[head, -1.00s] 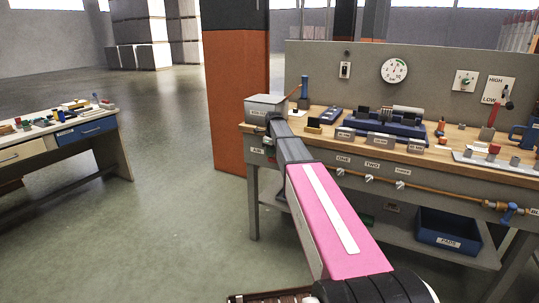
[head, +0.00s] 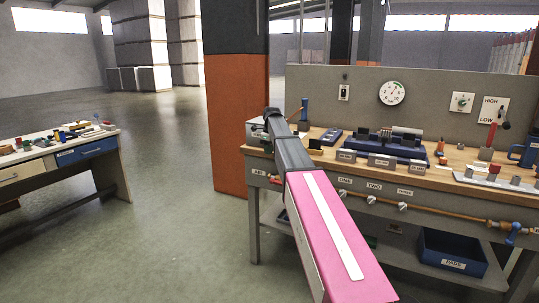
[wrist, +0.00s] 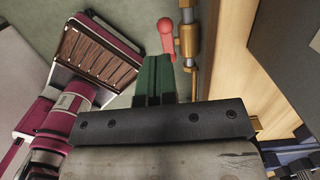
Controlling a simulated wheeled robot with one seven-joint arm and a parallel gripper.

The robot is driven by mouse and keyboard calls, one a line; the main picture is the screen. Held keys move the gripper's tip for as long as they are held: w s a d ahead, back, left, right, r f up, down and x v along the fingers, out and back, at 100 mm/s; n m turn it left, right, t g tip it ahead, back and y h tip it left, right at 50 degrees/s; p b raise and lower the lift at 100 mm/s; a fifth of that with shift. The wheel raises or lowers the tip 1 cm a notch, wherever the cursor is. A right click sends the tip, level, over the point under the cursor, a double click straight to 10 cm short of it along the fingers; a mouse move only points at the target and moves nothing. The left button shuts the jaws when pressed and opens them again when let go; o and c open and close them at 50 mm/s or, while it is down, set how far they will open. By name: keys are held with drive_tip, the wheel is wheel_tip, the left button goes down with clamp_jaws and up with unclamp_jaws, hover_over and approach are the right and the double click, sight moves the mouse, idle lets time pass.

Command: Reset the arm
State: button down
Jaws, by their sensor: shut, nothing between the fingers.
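My arm reaches from the bottom of the head view toward the left end of the workbench (head: 262,170). My gripper shows in the wrist view (wrist: 153,66) as dark green fingers, closed together and empty. In the head view the fingers are hidden behind the end of my arm. In the wrist view a red handle (wrist: 165,37) on a brass fitting (wrist: 187,42) lies just beyond and right of the fingertips. I cannot tell whether they touch.
The workbench carries a blue tray of parts (head: 400,150), a gauge panel (head: 430,100) and a front pipe with valves (head: 402,206). A blue bin (head: 450,258) sits on its lower shelf. An orange and black pillar (head: 232,130) stands behind. Another table (head: 60,155) is left, with clear floor between.

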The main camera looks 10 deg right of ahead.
drive_tip(key=s+f+n, duration=1.2)
drive_tip(key=s+f, duration=0.3)
drive_tip(key=s, duration=0.4)
drive_tip(key=s+f+n+h, duration=0.1)
drive_tip(key=s+f+n, duration=1.2)
drive_tip(key=s, duration=0.7)
wheel_tip(320, 180, down, 3)
drive_tip(key=shift+s+d+f+g, duration=0.1)
drive_tip(key=shift+s+d+g, duration=0.05)
drive_tip(key=shift+d+g, duration=0.15)
